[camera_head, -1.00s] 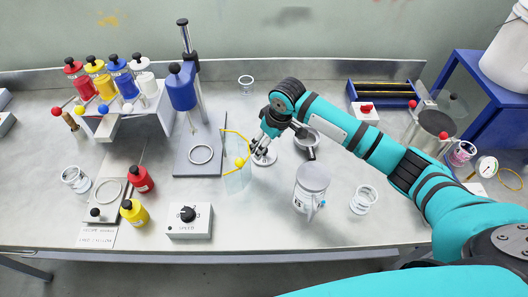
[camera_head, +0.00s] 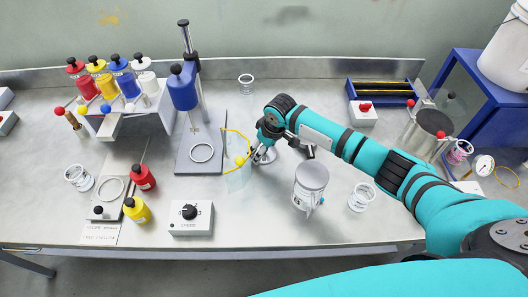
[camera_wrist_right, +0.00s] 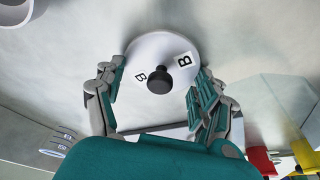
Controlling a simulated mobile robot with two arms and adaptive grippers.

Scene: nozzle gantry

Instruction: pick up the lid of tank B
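The lid (camera_wrist_right: 150,52) marked B is a pale round disc with a black knob in its middle. In the right wrist view it lies below my right gripper (camera_wrist_right: 157,80), whose two fingers stand apart on either side of it. Contact between fingers and lid cannot be told. In the head view the lid (camera_head: 264,156) shows only in part, on the bench beneath my right gripper (camera_head: 262,147). A clear tank with a grey top (camera_head: 311,178) stands to the right of the lid; I cannot read its label. My left gripper is not in view.
A clear yellow-edged shield (camera_head: 237,172) stands close left of my right gripper. A grey stand with a blue cylinder (camera_head: 183,88) is further left. A speed box (camera_head: 191,217) and red (camera_head: 142,177) and yellow bottles (camera_head: 137,209) sit at the front left. The bench's front middle is clear.

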